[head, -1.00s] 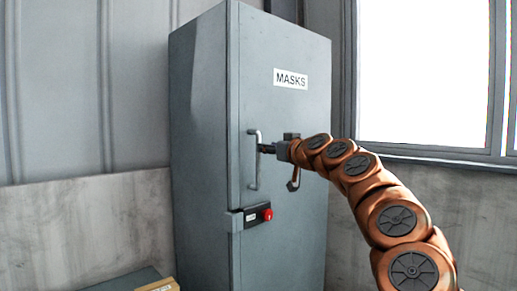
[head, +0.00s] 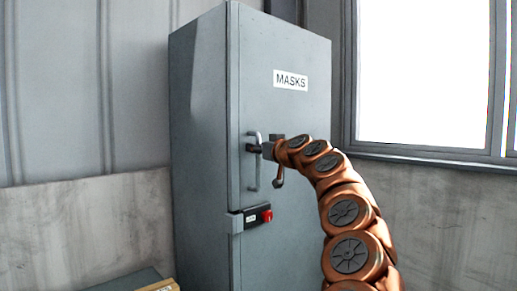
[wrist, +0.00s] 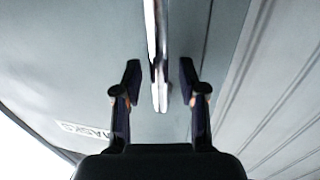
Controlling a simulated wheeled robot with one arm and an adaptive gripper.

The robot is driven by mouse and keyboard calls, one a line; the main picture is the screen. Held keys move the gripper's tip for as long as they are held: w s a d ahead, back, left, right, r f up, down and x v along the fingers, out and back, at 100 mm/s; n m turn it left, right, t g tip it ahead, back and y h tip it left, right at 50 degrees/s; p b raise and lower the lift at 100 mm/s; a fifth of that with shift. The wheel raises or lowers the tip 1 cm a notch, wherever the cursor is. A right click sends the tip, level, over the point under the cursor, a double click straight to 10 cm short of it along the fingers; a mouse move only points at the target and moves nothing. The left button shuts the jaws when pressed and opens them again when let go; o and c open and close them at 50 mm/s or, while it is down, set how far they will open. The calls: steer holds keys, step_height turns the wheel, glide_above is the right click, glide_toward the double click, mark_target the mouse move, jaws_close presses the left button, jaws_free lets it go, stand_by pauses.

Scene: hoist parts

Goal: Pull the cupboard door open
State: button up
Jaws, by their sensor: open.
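The cupboard (head: 205,150) is tall and grey, and its front door (head: 295,120) bears a MASKS label (head: 290,79). The door appears shut. A vertical bar handle (head: 252,180) is on the door's left side; in the wrist view the handle (wrist: 161,95) shows as a pale bar. My gripper (head: 250,148) is at the upper part of the handle. In the wrist view my gripper (wrist: 160,82) is open, with one finger on each side of the bar and a visible gap to each. Contact cannot be seen.
A dark latch box with a red knob (head: 267,215) sits below the handle. A window (head: 425,75) is on the right wall. A box (head: 160,286) is low at the front left. Bare wall (head: 80,225) lies left of the cupboard.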

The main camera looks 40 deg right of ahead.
steer(key=shift+c, duration=0.2)
jaws_close()
stand_by(0.4)
